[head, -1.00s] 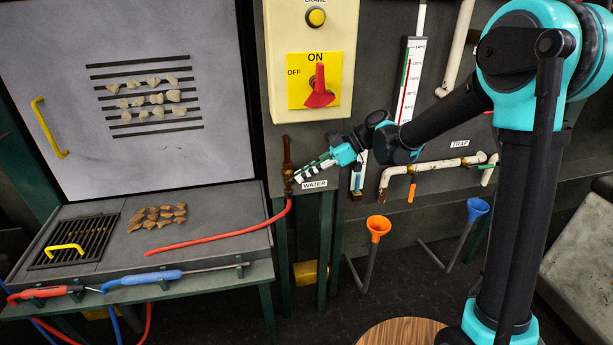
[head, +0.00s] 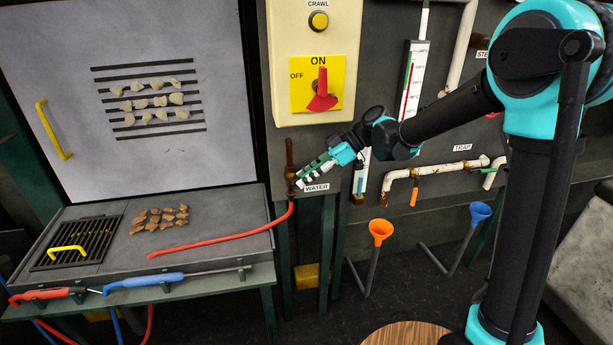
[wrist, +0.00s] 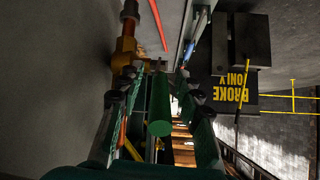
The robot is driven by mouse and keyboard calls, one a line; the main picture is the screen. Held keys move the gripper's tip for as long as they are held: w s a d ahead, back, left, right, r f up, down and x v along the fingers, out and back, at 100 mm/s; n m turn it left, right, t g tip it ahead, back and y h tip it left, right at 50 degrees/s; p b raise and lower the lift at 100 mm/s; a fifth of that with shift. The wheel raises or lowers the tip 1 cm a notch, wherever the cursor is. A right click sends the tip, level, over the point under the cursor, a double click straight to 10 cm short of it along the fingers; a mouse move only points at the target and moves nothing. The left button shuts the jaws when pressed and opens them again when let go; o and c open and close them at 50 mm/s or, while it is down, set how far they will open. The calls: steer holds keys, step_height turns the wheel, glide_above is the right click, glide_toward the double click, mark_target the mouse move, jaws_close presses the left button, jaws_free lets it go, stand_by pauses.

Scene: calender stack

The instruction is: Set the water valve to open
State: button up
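The water valve (head: 290,172) is a brown, rusty upright fitting on the dark panel beside the WATER label (head: 316,188). A red hose leaves it below. In the wrist view the valve body (wrist: 125,52) looks brass-coloured at upper left. A green cylindrical handle (wrist: 160,105) lies between the two fingers of my gripper (head: 309,173). In the wrist view my gripper (wrist: 160,80) is open, with a visible gap on each side of the handle. How the handle joins the valve is hard to see. The head view shows the handle only as a small green piece, partly hidden by the fingers.
A cream box with a red ON/OFF switch (head: 321,90) hangs just above my gripper. White pipes (head: 437,170) and an orange funnel (head: 380,230) stand to the right. The bench (head: 100,250) with the red hose (head: 220,243) is at left.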

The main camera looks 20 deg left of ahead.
steer(key=shift+d+r, duration=0.1)
steer(key=v, duration=1.1)
steer(key=shift+w+d+r, duration=0.2)
steer(key=shift+d+r, duration=0.05)
steer(key=shift+d, duration=0.05)
